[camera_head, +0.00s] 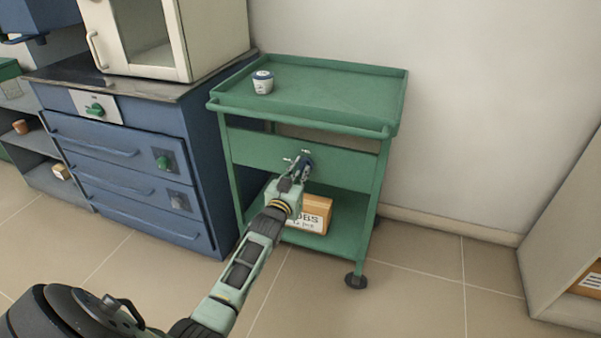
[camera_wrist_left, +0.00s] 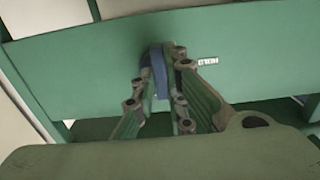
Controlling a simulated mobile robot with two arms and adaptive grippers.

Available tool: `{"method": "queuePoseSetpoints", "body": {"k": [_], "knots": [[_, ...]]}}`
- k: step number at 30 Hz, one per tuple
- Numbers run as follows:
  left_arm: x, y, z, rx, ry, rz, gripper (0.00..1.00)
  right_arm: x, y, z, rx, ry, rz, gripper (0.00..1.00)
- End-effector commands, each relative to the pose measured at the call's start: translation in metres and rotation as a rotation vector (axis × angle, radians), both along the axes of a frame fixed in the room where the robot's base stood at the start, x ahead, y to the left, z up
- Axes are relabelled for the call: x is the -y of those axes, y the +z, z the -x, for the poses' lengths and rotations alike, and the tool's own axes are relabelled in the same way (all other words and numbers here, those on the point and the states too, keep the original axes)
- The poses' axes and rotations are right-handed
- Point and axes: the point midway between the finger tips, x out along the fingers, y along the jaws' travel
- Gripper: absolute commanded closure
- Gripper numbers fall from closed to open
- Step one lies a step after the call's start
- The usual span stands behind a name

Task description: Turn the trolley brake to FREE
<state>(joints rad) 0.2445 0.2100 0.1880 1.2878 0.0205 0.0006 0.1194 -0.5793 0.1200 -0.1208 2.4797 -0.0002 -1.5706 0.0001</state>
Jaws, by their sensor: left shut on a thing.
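The green trolley (camera_head: 245,152) stands against the wall beside the blue cabinet. My left gripper (camera_head: 303,163) reaches its front panel from below. In the left wrist view my left gripper (camera_wrist_left: 165,85) is shut on a blue brake handle (camera_wrist_left: 160,75), which stands about upright in that picture. A small white label (camera_wrist_left: 207,62) is on the panel (camera_wrist_left: 90,65) right of the handle; it reads like "HELD" and appears flipped. In the head view the gripper covers most of the handle. My right gripper is in neither view.
The blue cabinet (camera_head: 210,165) is close on the left. Open floor (camera_head: 430,290) lies to the right.

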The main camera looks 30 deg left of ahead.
Motion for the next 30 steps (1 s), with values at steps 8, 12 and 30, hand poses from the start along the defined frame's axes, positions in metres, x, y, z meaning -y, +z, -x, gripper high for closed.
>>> {"method": "queuePoseSetpoints", "body": {"k": [8,12,30], "knots": [[0.000,-0.002,0.000,-0.005,0.000,-0.002,0.74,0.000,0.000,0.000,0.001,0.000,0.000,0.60],[0.000,-0.001,0.000,-0.002,0.000,-0.001,0.70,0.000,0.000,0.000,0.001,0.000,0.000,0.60],[0.013,-0.002,0.055,-0.003,0.000,0.000,0.70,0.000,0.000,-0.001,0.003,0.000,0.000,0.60]]}}
